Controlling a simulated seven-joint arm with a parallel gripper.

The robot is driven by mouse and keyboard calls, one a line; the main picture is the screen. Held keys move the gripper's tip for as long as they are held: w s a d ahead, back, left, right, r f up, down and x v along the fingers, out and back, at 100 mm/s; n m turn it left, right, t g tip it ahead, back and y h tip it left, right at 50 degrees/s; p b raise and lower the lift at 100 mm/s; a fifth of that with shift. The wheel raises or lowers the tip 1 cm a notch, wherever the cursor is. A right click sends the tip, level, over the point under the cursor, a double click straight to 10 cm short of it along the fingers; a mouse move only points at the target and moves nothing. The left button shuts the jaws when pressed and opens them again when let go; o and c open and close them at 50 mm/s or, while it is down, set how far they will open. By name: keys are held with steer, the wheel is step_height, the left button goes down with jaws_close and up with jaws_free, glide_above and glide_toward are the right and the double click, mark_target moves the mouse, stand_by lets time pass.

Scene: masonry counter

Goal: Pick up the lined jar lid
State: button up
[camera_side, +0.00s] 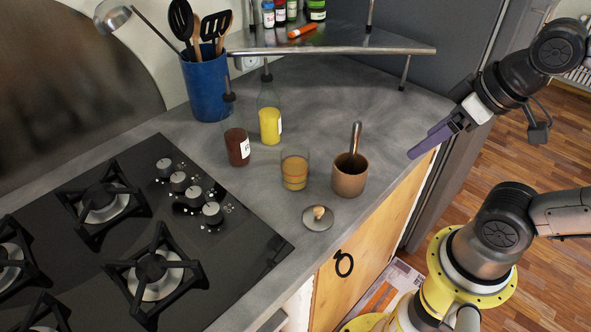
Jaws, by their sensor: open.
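The jar lid (317,218) lies flat on the grey counter near its front edge. It is a round, dark, shiny disc with a small light wooden knob on top. A glass jar (294,171) with tan contents stands just behind it, without a lid on it. My gripper (416,152) is up to the right, beyond the counter's front edge, with its purple fingers pointing down and left. It is open and empty, well apart from the lid. The gap between its fingers is hard to see from this side.
A brown mortar (349,176) with a pestle stands right of the jar, between lid and gripper. Two bottles, one dark red (237,146) and one yellow (269,124), stand behind. A black gas hob (150,235) fills the left. A metal shelf (335,51) overhangs the back.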

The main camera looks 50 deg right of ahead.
steer(key=o, duration=0.3)
steer(key=m+g+y, duration=0.1)
steer(key=m+g, duration=0.4)
steer(key=m, duration=1.5)
glide_above(320, 209)
steer(key=d, duration=0.2)
step_height(320, 209, down, 3)
steer(key=f, duration=0.4)
steer(key=a+f, duration=0.1)
steer(key=f, duration=0.3)
steer(key=a+f, duration=0.1)
steer(key=f, duration=0.4)
